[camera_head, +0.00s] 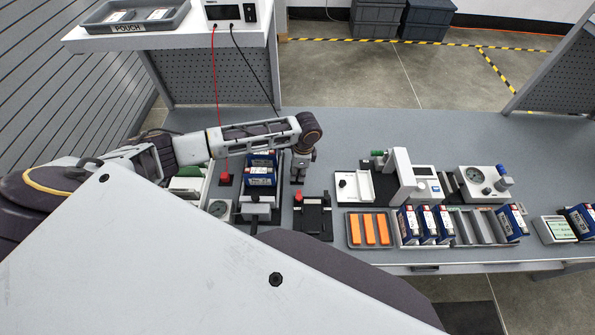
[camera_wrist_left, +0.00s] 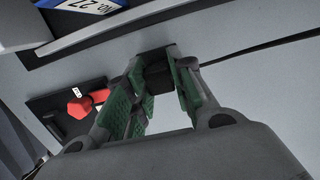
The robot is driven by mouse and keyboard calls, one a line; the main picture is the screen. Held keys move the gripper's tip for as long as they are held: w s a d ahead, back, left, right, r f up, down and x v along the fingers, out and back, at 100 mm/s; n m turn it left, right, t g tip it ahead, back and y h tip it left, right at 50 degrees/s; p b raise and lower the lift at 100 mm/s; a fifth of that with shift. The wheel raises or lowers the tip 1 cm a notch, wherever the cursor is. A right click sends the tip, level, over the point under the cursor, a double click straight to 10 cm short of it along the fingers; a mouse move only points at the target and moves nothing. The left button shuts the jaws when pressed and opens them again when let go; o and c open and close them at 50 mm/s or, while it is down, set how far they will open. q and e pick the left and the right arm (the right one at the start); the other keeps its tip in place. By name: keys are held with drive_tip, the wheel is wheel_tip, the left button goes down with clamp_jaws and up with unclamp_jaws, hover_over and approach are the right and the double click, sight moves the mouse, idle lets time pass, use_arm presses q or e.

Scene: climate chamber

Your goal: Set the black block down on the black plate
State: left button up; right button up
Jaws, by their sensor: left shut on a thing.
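My left gripper (camera_head: 299,172) points down over the grey bench, just right of the tray of blue boxes. In the left wrist view its green-padded fingers (camera_wrist_left: 158,104) are shut on the black block (camera_wrist_left: 156,76), a small dark piece at the end of a black cable. A dark flat patch (camera_wrist_left: 168,51) shows right behind the block and looks like the black plate. In the head view dark material (camera_head: 297,181) shows at the fingertips. I cannot tell whether block and plate touch. My right gripper is not in view.
Left of the gripper stand blue boxes (camera_head: 262,160) and a red block (camera_head: 226,177) on a red cable. A black fixture with a red knob (camera_head: 314,215) is just in front. A white instrument (camera_head: 400,175) and an orange-bar tray (camera_head: 369,230) stand to the right. The bench behind is clear.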

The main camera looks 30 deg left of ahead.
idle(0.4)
use_arm(q)
drive_tip(key=shift+f+p, duration=0.1)
drive_tip(key=shift+p, duration=0.4)
idle(0.3)
drive_tip(key=shift+f, duration=0.2)
idle(0.7)
drive_tip(key=shift+f+p, duration=0.2)
drive_tip(key=shift+p, duration=0.25)
idle(0.4)
drive_tip(key=shift+p, duration=0.45)
idle(0.6)
drive_tip(key=o, duration=1.1)
drive_tip(key=shift+c, duration=0.2)
